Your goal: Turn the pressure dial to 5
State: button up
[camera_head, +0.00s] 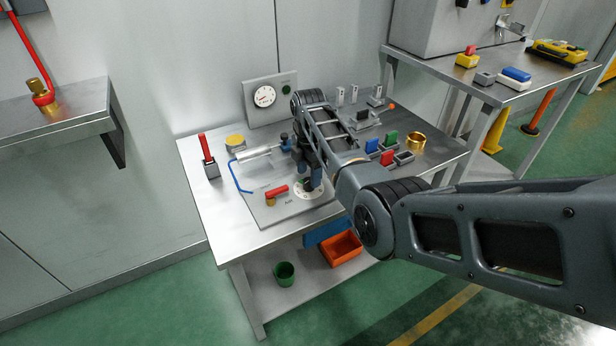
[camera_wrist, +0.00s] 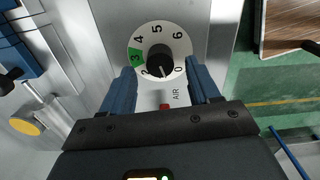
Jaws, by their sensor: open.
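The pressure dial (camera_wrist: 187,48) is a white disc with black numbers, a green patch by the 3 and a black knob (camera_wrist: 159,62) in its middle. A pale line on the knob points down in the wrist view, between the 2 and the 0. A red mark (camera_wrist: 165,106) and the word AIR are just below the disc. My gripper (camera_wrist: 161,78) is open, its blue fingers on either side of the dial's lower part; contact with the knob cannot be told. In the head view the dial (camera_head: 312,194) is partly hidden under my gripper (camera_head: 308,184).
A round gauge (camera_head: 264,97) stands on an upright panel behind. A red-handled valve (camera_head: 276,191) lies left of the dial, near a blue hose (camera_head: 238,180) and grey cylinder (camera_head: 254,153). Coloured blocks (camera_head: 388,157) and a brass ring (camera_head: 415,140) are to the right.

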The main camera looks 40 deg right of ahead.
jog(key=shift+f, duration=1.05)
jog(key=c, duration=1)
